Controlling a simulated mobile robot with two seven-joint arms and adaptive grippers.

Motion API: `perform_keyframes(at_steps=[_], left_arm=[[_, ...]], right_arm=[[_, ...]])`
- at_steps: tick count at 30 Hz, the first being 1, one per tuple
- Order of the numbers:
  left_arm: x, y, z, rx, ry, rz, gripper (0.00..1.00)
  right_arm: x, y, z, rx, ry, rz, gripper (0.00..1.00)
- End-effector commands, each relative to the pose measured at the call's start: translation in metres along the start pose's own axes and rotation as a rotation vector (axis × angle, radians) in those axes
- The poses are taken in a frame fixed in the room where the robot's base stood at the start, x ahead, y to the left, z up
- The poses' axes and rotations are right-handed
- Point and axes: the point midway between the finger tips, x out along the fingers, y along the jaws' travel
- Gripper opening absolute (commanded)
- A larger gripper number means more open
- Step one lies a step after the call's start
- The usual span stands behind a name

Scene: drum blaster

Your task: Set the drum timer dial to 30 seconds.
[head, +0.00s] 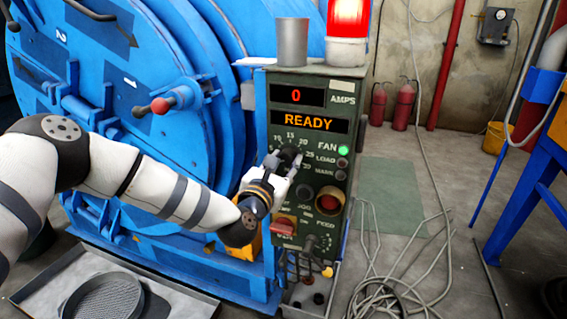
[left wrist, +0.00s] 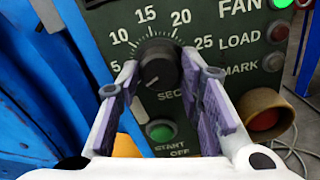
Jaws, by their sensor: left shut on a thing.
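The black timer dial (left wrist: 158,66) sits on the dark green control panel (head: 335,150), with numbers from 5 to 25 readable around it in the left wrist view. The 30 mark is not clearly readable there, near my right-hand finger. A short white line shows on the dial's lower-left face. My left gripper (left wrist: 170,76) is shut on the dial, one finger on each side. In the head view my left gripper (head: 287,162) reaches the panel from the left and partly covers the dial (head: 290,155). My right gripper is not in view.
The panel shows a red 0 and an orange READY display (head: 309,122). A lit green FAN lamp (head: 343,150), a large red button (head: 329,201) and a red switch (head: 284,225) are near the dial. The blue drum (head: 130,90) stands left; cables (head: 400,265) lie right.

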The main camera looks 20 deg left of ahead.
Motion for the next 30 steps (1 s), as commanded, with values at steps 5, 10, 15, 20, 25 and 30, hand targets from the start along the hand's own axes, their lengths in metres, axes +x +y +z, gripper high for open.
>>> perform_keyframes(at_steps=[5,10,15,20,25,30], left_arm=[[0.000,0.000,0.001,0.126,-0.001,0.000,0.06],[0.000,0.000,0.001,0.285,-0.002,0.000,0.06],[0.000,0.000,0.002,0.448,-0.001,0.001,0.06],[0.000,0.000,0.002,0.601,-0.002,0.001,0.06],[0.000,0.000,0.003,0.762,-0.003,0.002,0.06],[0.000,0.000,0.003,0.924,-0.004,0.003,0.06]], right_arm=[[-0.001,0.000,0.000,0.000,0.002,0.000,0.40],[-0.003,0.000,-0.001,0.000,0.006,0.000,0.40],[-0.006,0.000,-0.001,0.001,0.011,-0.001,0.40],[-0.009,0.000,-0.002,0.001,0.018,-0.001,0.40],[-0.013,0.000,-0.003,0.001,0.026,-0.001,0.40],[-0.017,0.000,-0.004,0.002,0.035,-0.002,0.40]])
